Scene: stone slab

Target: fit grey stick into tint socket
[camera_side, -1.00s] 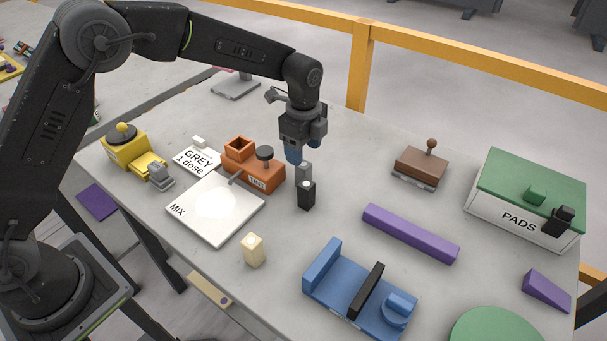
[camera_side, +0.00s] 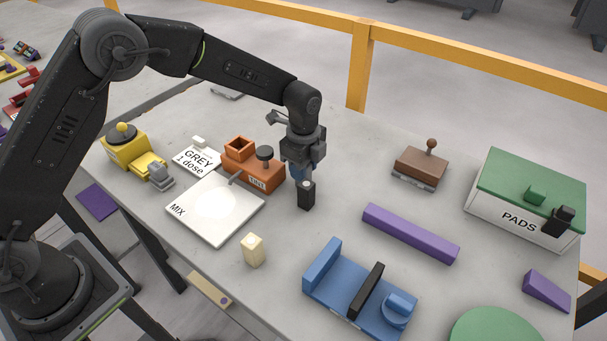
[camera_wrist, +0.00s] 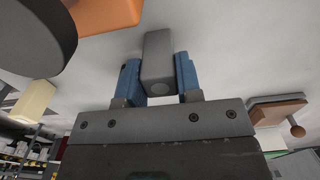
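The grey stick (camera_wrist: 158,60) is upright between the two blue fingers of my gripper (camera_wrist: 160,78) in the wrist view. The fingers are on either side of it, with a narrow gap showing at its right; contact on the left cannot be told. The orange tint block (camera_side: 262,178), labelled TINT, is left of my gripper. Its square open-topped socket (camera_side: 238,146) looks empty, and a black knob (camera_side: 265,153) stands beside it.
A white MIX plate (camera_side: 205,230), GREY card (camera_side: 186,163) and yellow dispenser (camera_side: 130,152) lie left. A cream block (camera_side: 253,250) and blue fixture (camera_side: 330,290) are in front. A purple bar (camera_side: 410,233), brown stamp (camera_side: 420,168) and green-topped PADS box (camera_side: 485,218) are right.

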